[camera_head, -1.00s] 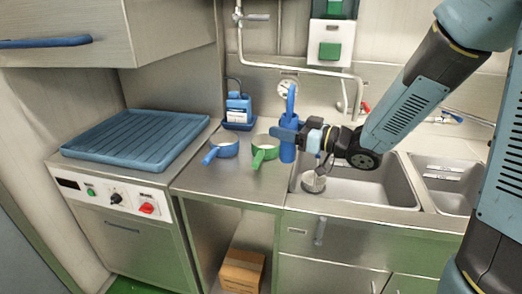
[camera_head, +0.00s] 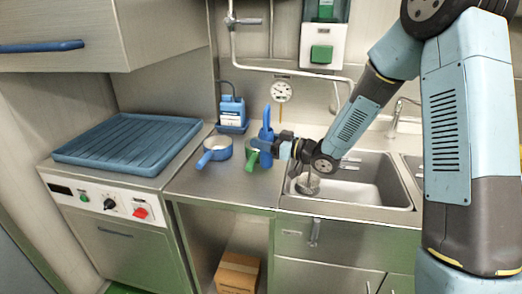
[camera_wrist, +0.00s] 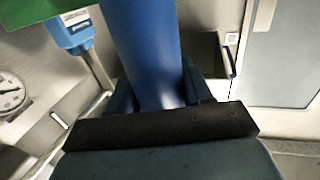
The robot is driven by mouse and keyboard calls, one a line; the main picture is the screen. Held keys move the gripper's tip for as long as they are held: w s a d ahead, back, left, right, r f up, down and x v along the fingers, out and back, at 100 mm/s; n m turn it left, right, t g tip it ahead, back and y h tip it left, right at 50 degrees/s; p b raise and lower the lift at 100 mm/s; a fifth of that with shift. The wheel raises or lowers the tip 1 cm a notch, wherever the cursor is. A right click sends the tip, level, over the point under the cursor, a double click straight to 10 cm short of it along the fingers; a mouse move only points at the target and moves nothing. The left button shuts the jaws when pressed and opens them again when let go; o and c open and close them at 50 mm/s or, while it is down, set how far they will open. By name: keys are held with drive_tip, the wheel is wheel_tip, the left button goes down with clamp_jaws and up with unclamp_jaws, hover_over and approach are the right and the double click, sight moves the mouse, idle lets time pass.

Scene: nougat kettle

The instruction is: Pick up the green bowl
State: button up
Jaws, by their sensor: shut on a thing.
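The green bowl (camera_head: 252,146) stands on the counter beside the blue bowl, its green handle towards the front. A tall blue container (camera_head: 266,151) with a loop on top is close to its right and hides part of it. My gripper (camera_head: 280,149) reaches in from the right at this blue container, right of the green bowl. In the wrist view, my gripper (camera_wrist: 160,98) is shut around a blue cylinder, which looks like this container. A green surface (camera_wrist: 40,12) fills the top left corner there; I cannot tell whether it is the bowl.
A blue bowl (camera_head: 216,150) stands left of the green one. A blue ribbed tray (camera_head: 130,144) covers the left unit.

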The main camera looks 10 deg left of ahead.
drive_tip(key=shift+w+a+f, duration=0.15)
drive_tip(key=shift+w+f, duration=0.1)
drive_tip(key=shift+f, duration=1.55)
drive_tip(key=shift+f, duration=0.1)
drive_tip(key=o, duration=1.3)
drive_tip(key=shift+c, duration=0.2)
drive_tip(key=shift+v, duration=3.8)
